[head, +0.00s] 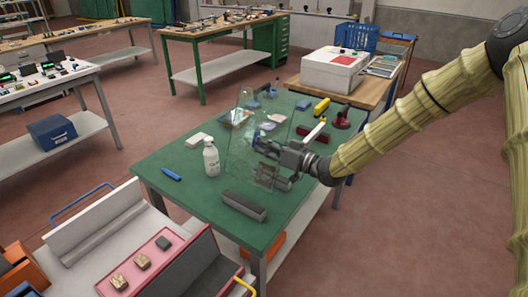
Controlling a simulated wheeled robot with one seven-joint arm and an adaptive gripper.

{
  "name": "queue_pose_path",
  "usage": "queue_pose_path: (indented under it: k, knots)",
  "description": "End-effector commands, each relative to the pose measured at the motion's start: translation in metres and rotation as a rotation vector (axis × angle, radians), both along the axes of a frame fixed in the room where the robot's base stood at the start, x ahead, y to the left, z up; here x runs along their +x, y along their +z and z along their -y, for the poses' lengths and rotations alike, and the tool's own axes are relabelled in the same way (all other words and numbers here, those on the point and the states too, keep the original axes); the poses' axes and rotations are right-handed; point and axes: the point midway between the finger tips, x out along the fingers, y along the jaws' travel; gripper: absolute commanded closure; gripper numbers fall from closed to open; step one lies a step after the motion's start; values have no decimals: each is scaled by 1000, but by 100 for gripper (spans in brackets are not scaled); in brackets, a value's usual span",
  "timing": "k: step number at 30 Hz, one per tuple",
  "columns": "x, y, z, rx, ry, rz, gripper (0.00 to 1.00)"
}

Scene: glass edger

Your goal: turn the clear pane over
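The clear pane (238,146) is see-through, with faint edges, and stands steeply tilted above the green worktable (176,154). My gripper (264,158) reaches in from the right and meets the pane near its right side. It appears shut on the pane, since no other support shows, though the contact at the fingertips is small and hard to make out. Whether the pane's lower edge touches the table cannot be told. Small items on the table show through the glass.
A white bottle (211,158) stands close left of the pane. A grey block (244,206) lies at the front and a blue marker (171,174) at the left. Yellow (321,107) and red (342,118) tools lie at the back right. The table's left front is mostly clear.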

Motion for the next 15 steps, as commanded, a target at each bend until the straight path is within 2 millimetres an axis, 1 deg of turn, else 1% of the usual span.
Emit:
queue_pose_path:
  k: [15]
  knots:
    - [3,-2,2,-216,1,301,100]
